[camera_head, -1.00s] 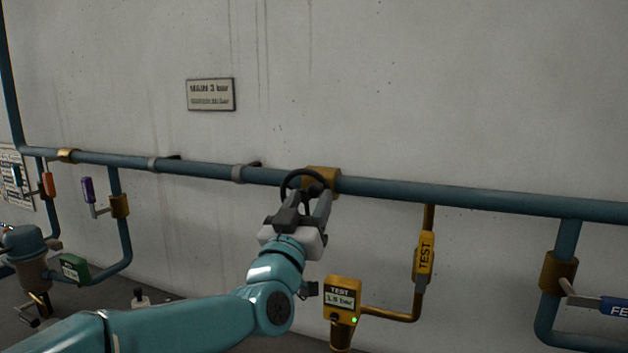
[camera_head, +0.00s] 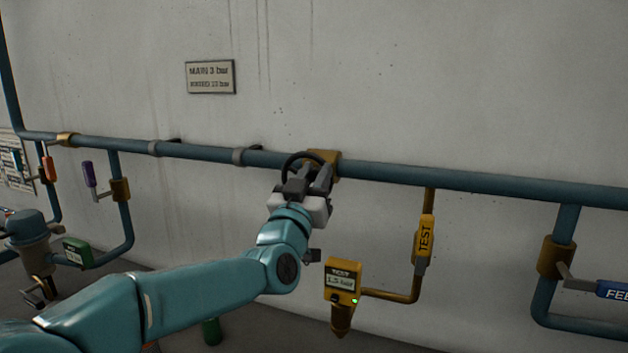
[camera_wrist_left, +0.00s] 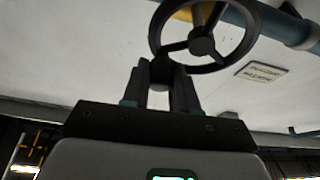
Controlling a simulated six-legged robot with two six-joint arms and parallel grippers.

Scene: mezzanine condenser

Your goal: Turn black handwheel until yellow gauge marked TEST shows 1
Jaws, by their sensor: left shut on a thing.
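The black handwheel (camera_head: 305,164) sits on a brass valve body (camera_head: 325,158) on the blue pipe. It also shows in the left wrist view (camera_wrist_left: 248,38), with its rim, hub and spokes. My left gripper (camera_head: 308,182) is at the near lower side of the wheel. The yellow gauge (camera_head: 343,282) marked TEST hangs below and right of the wheel, with a green light. Its display seems to read 1.5 bar, though the digits are small. My right gripper is not in view.
A yellow TEST lever (camera_head: 425,238) is on the branch above the gauge. A blue-handled lever (camera_head: 610,289) is at the right edge. A purple lever (camera_head: 89,174), an orange lever (camera_head: 49,168) and a green gauge (camera_head: 77,252) are at left. A wall sign (camera_head: 210,77) reads MAIN 3 bar.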

